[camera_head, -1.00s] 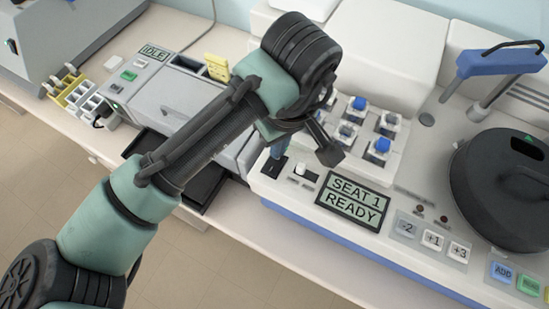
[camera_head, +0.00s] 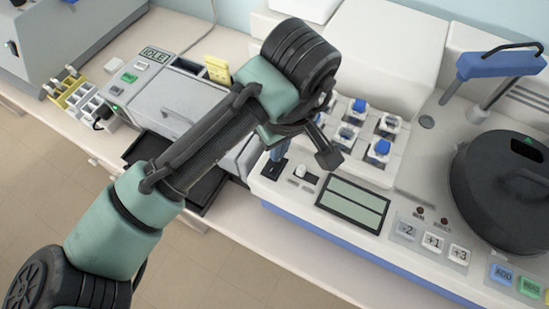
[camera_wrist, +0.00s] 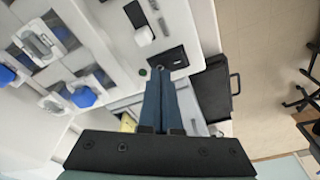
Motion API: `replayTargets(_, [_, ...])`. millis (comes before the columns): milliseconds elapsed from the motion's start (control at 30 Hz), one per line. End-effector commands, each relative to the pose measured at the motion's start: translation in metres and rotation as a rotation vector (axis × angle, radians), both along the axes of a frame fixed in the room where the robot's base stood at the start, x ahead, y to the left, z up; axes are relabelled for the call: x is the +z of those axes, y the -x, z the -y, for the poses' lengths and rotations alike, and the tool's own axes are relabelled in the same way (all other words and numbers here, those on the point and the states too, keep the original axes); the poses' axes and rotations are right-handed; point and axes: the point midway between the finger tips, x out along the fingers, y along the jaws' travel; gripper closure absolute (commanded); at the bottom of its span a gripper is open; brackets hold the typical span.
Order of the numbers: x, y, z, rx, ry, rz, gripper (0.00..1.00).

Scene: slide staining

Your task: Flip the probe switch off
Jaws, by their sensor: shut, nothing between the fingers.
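My gripper (camera_head: 277,158) is shut and empty, its blue fingers pointing down at the front left corner of the white staining machine (camera_head: 405,205). In the wrist view its fingertips (camera_wrist: 160,70) sit at the edge of a small black switch plate (camera_wrist: 169,58). This plate also shows in the head view (camera_head: 272,171), partly behind the fingers. I cannot tell whether they touch it, and its lever position is unclear. A white knob (camera_head: 300,171) stands beside the plate. No switch label is readable. The machine's display (camera_head: 353,203) is blank, with pale green panes.
A black round lid (camera_head: 505,185) and blue-armed stand (camera_head: 500,63) are at right. An instrument reading IDLE (camera_head: 155,54) is at left, with a black tray (camera_head: 205,186) at the front.

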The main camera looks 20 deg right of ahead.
Motion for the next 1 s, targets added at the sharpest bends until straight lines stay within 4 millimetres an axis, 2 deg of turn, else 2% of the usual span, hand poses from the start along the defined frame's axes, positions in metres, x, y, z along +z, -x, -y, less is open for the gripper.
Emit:
replayTargets(100, [0.015,0.000,0.000,0.000,0.001,-0.001,1.00])
replayTargets(700, [0.062,0.000,0.001,0.000,0.002,0.000,1.00])
replayTargets(1000, [0.063,0.000,0.000,-0.001,0.001,0.000,1.00])
